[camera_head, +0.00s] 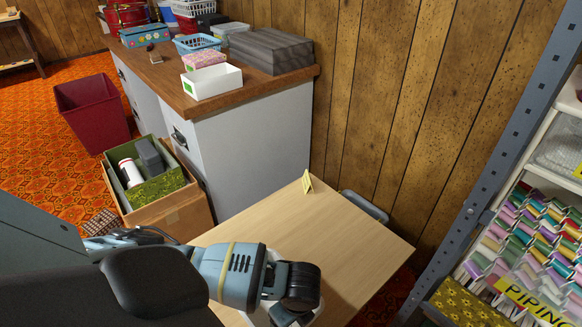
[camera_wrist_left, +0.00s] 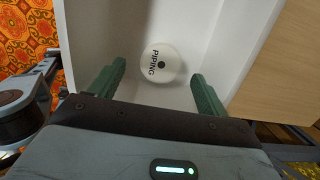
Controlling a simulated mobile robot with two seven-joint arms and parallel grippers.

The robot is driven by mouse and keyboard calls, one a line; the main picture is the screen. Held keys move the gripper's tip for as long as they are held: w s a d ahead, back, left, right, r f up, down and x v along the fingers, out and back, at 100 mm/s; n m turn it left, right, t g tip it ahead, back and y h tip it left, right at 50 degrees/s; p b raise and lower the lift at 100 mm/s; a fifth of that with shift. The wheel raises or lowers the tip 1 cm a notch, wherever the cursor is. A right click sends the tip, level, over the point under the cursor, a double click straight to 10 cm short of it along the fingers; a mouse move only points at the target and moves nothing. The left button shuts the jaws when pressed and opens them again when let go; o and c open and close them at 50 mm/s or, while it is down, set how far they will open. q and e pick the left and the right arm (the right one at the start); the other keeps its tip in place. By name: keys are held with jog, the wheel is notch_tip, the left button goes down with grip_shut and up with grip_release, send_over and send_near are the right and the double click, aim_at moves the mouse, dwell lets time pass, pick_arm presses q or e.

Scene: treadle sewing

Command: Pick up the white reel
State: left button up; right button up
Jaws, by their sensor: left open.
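A round white reel top marked "PIPING" (camera_wrist_left: 161,63), with a dark centre, shows in the left wrist view. It is inside a white-walled box (camera_wrist_left: 88,45). My left gripper (camera_wrist_left: 157,72) is open, with one green finger on each side of the reel in the picture. I see no contact, and I cannot tell how far the fingertips are above the reel. In the head view my left arm reaches over the wooden table's front, and its wrist hides most of the white box (camera_head: 259,318) and the reel. My right gripper is not in view.
The wooden table (camera_head: 345,235) is mostly bare, with a small yellow card (camera_head: 307,182) at its back edge. A cardboard box (camera_head: 180,212) holds a green box with a white cylinder (camera_head: 131,173).

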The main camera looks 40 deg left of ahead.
pick_arm(q)
jog(key=f, duration=0.1)
jog(key=f+b, duration=0.1)
jog(key=f, duration=0.1)
jog(key=shift+a+f, duration=0.25)
jog(key=shift+f, duration=0.05)
jog(key=shift+w, duration=0.1)
jog(key=shift+c, duration=0.5)
jog(key=c, duration=1)
jog(key=shift+o, duration=0.2)
jog(key=shift+r, duration=0.1)
notch_tip(320, 180, up, 9)
jog(key=p, duration=0.3)
jog(key=shift+r+p, duration=0.35)
jog(key=shift+r, duration=0.1)
